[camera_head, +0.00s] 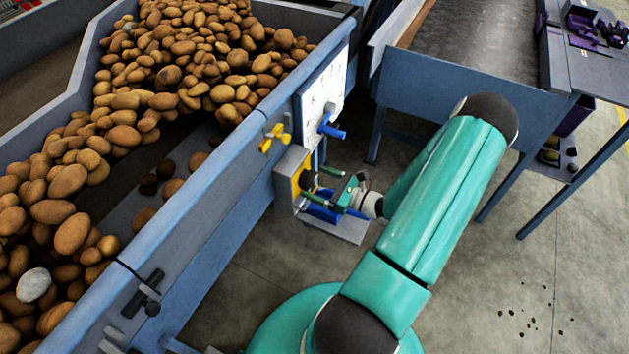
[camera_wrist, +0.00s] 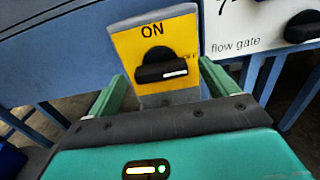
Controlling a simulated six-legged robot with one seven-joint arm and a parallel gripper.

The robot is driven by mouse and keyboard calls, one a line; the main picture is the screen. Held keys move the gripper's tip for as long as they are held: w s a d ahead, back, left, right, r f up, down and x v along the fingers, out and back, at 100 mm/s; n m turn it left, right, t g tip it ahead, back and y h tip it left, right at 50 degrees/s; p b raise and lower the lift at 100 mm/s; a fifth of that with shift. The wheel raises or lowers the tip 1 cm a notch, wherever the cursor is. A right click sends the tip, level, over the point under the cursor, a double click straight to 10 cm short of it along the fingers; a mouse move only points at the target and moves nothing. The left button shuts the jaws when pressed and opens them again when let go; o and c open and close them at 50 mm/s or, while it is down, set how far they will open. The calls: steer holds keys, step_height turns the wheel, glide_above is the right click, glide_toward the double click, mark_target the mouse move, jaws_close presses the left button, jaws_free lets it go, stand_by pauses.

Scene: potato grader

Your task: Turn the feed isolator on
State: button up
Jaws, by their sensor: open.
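The feed isolator is a grey box with a yellow plate (camera_wrist: 178,39) marked ON at the top and OFF at the right. Its black rotary knob (camera_wrist: 161,68) has a white mark that points right, toward OFF. In the head view the isolator's yellow face (camera_head: 298,182) is on the side of the potato hopper, partly hidden by my gripper. My gripper (camera_wrist: 158,82) is open, with its green fingers on either side of the knob and apart from it. In the head view my gripper (camera_head: 322,184) is close in front of the isolator.
A white panel (camera_wrist: 262,27) labelled "flow gate" with a black knob (camera_wrist: 303,27) is right of the isolator. A blue handle (camera_head: 332,129) and a yellow wing handle (camera_head: 274,137) are nearby. Blue objects (camera_head: 322,213) lie on a shelf below. The hopper (camera_head: 240,131) holds many potatoes.

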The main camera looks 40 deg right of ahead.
steer(key=shift+x, duration=0.9)
steer(key=c, duration=1)
